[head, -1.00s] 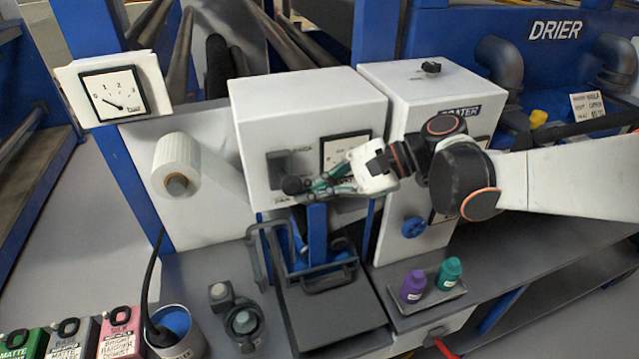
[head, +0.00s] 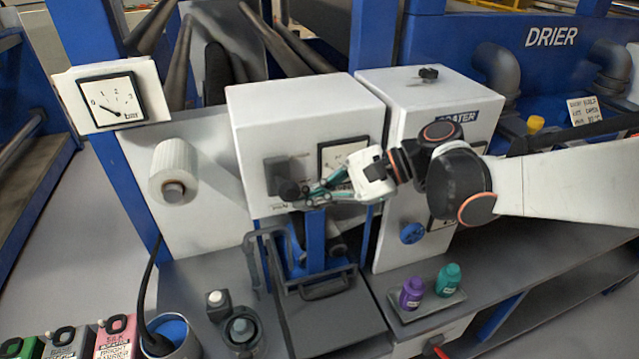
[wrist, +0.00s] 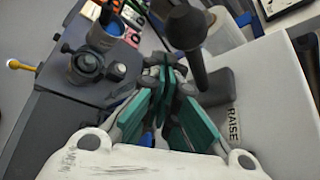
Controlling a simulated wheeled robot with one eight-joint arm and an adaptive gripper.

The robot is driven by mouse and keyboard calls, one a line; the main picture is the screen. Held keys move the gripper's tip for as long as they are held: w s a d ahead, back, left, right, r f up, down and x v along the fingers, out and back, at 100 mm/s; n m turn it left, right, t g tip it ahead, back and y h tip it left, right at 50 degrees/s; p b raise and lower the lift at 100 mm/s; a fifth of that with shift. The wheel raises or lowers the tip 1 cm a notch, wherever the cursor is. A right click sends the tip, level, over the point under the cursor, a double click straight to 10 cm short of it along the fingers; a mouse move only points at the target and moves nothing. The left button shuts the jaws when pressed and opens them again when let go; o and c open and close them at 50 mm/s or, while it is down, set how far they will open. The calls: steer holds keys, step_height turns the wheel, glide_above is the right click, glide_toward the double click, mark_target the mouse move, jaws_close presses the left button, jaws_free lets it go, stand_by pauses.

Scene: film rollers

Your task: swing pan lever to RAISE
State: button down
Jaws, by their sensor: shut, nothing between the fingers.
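The pan lever (head: 289,190) is a dark lever with a round knob on a dark plate, on the front of the white box (head: 300,105). In the wrist view its black knob and stem (wrist: 187,28) stand out from the plate, close beyond the fingertips. The RAISE label (wrist: 234,123) is on the white face beside the plate, right of the lever in that view. My gripper (head: 306,199) has green-padded fingers, shut and empty, beside the knob; its tips also show in the wrist view (wrist: 166,78). I cannot tell whether they touch the lever.
Below are a dark pan with a wire handle (head: 325,288) and blue uprights (head: 316,240). A tray (head: 430,306) holds purple and teal bottles. A blue-filled pail (head: 170,338) and a dark fitting (head: 240,329) stand front left. A dial gauge (head: 113,98) hangs at upper left.

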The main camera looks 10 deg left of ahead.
steer(key=w+d+r, duration=0.2)
steer(key=w+d, duration=0.2)
steer(key=d, duration=0.4)
steer(key=shift+w, duration=0.25)
steer(key=shift+d+r, duration=0.1)
steer(key=s+d+f+n+t+h+b, duration=0.2)
steer(key=s+d+f+t+h, duration=0.1)
steer(key=d, duration=0.5)
steer(key=s+d+f+n+t+h+b, duration=0.3)
steer(key=s+d+f+t+h, duration=0.1)
steer(key=s+d+f+h, duration=0.1)
steer(key=s+d+f+n+t+h+b, duration=0.3)
steer(key=s+d+f+h, duration=0.1)
steer(key=d, duration=0.8)
step_height(320, 180, down, 3)
steer(key=shift+s+r, duration=0.1)
steer(key=shift+s, duration=0.55)
